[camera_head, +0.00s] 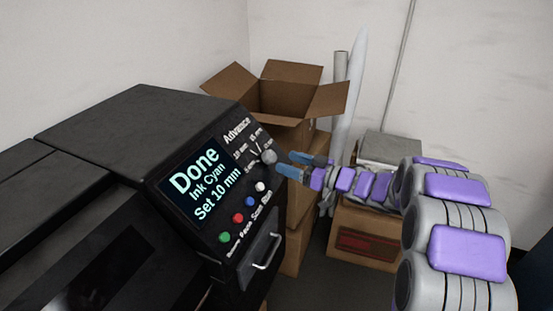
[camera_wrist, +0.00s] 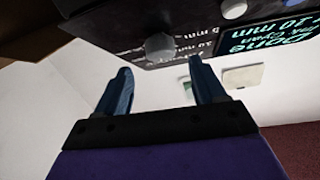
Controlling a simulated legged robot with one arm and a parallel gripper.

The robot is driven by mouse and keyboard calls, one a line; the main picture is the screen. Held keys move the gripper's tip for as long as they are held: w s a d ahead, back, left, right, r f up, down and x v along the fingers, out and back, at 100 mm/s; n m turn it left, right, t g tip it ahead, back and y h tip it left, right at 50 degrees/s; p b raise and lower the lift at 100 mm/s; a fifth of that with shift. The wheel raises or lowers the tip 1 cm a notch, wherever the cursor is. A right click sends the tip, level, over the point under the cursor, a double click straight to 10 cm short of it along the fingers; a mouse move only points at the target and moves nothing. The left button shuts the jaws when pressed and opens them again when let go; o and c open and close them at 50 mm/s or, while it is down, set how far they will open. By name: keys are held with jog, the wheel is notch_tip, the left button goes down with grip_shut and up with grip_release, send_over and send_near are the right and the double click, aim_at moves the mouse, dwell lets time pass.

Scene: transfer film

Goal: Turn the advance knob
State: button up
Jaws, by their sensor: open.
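The advance knob (camera_head: 269,157) is a small grey round knob on the black printer's sloped panel, below the word "Advance" and beside printed mm marks. In the wrist view the knob (camera_wrist: 160,46) shows ahead of the fingertips, about midway between them. My gripper (camera_head: 284,163) has blue fingers and is just right of the knob, pointing at it. In the wrist view my gripper (camera_wrist: 160,68) is open, with nothing between the fingers. The fingers appear short of the knob; contact cannot be told for sure. The knob's exact setting is too small to read.
The printer's screen (camera_head: 199,180) reads "Done, Ink Cyan, Set 10 mm". Green, red, blue and white buttons (camera_head: 238,218) line the panel's lower edge, above a metal handle (camera_head: 267,252). An open cardboard box (camera_head: 283,98) stands behind; another box (camera_head: 365,238) is right, under my arm.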

aim_at(274, 157)
jog(key=x, duration=0.5)
jog(key=shift+s+a+f, duration=0.1)
jog(key=shift+s+a, duration=0.05)
jog(key=shift+s, duration=0.1)
jog(key=shift+w+a, duration=0.15)
jog(key=shift+w, duration=0.05)
jog(key=shift+w+d+b, duration=0.2)
jog(key=shift+d+b, duration=0.1)
jog(key=shift+a, duration=0.1)
jog(key=shift+a, duration=0.2)
jog(key=shift+c, duration=0.4)
jog(key=shift+a, duration=0.35)
jog(key=c, duration=0.3)
jog(key=shift+d, duration=0.2)
jog(key=c, duration=0.7)
